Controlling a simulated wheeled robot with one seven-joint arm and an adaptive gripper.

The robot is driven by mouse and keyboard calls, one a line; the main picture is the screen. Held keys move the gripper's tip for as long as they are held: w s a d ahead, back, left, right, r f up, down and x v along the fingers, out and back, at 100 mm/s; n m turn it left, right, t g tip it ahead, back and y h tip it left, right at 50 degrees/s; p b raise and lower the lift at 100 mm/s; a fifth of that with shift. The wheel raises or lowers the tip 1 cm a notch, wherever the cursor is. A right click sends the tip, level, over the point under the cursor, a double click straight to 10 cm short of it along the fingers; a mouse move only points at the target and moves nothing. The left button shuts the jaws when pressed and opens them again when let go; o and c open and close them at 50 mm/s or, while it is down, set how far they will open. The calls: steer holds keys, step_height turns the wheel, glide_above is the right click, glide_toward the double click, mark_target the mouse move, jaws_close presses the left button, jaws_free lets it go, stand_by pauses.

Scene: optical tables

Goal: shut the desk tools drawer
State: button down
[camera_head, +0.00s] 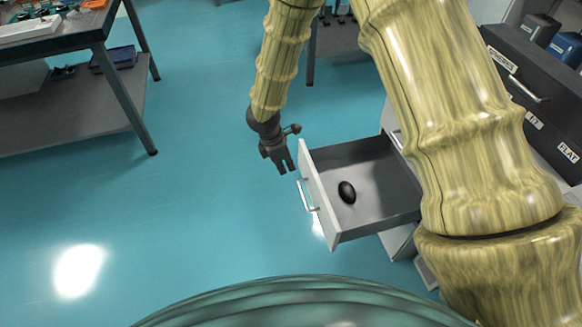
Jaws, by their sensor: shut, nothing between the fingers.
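The drawer (322,202) stands pulled out to the left from a pale cabinet, with a white front and a grey inside. Its bar handle (308,196) is on the outer face of the front. A dark oval object (347,192) lies on the drawer floor. My gripper (286,168) is shut and empty, pointing down just left of the drawer front's far upper corner. I cannot tell whether it touches the front. My arm hides the drawer's right end and much of the cabinet.
A dark labelled drawer unit (530,90) with dark boxes (540,28) on top stands at the right. A workbench (70,42) with a lower shelf (75,110) is at the upper left. The teal floor (190,190) left of the drawer is clear.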

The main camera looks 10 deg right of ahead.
steer(key=d+f, duration=0.1)
steer(key=f, duration=0.1)
steer(key=d+f, duration=0.2)
steer(key=f, duration=0.1)
steer(key=d+f, duration=0.2)
steer(key=f, duration=0.1)
steer(key=shift+w+d, duration=0.1)
steer(key=shift+d, duration=0.35)
steer(key=w+d+p, duration=0.1)
steer(key=d+p, duration=0.5)
steer(key=d, duration=2.3)
steer(key=shift+d+p, duration=0.15)
steer(key=shift+p, duration=0.25)
